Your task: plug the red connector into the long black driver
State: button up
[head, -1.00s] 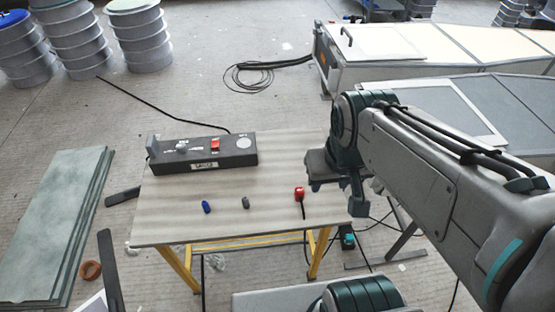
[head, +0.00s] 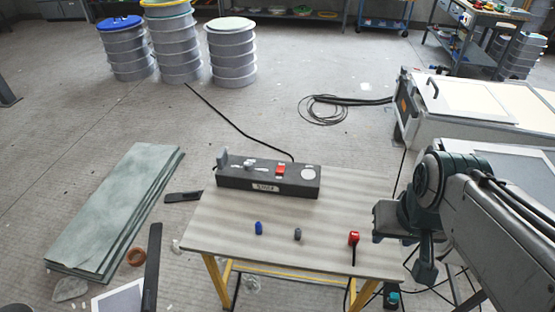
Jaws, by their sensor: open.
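The long black driver (head: 240,181) is a dark box lying along the back of the small table, with a red switch, a round pale disc and a white label on it. The red connector (head: 354,237) stands near the table's right front, with a black cable running down from it over the front edge. A blue connector (head: 258,228) and a grey connector (head: 298,234) stand to its left, apart from each other. My gripper (head: 386,234) is at the table's right edge, to the right of the red connector and apart from it. It is open and holds nothing that I can see.
The table (head: 215,228) has a pale top with free room at front left. Green-grey boards (head: 115,205) lie on the floor at left. Stacked grey drums (head: 232,55) stand behind. A large mould box (head: 455,110) stands at back right. A black cable runs from the driver across the floor.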

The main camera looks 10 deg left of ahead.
aim_at(298, 179)
jog(key=z, duration=3.4)
jog(key=k, duration=1.35)
jog(key=u, duration=1.25)
jog(key=i, duration=0.25)
jog(key=z, duration=0.05)
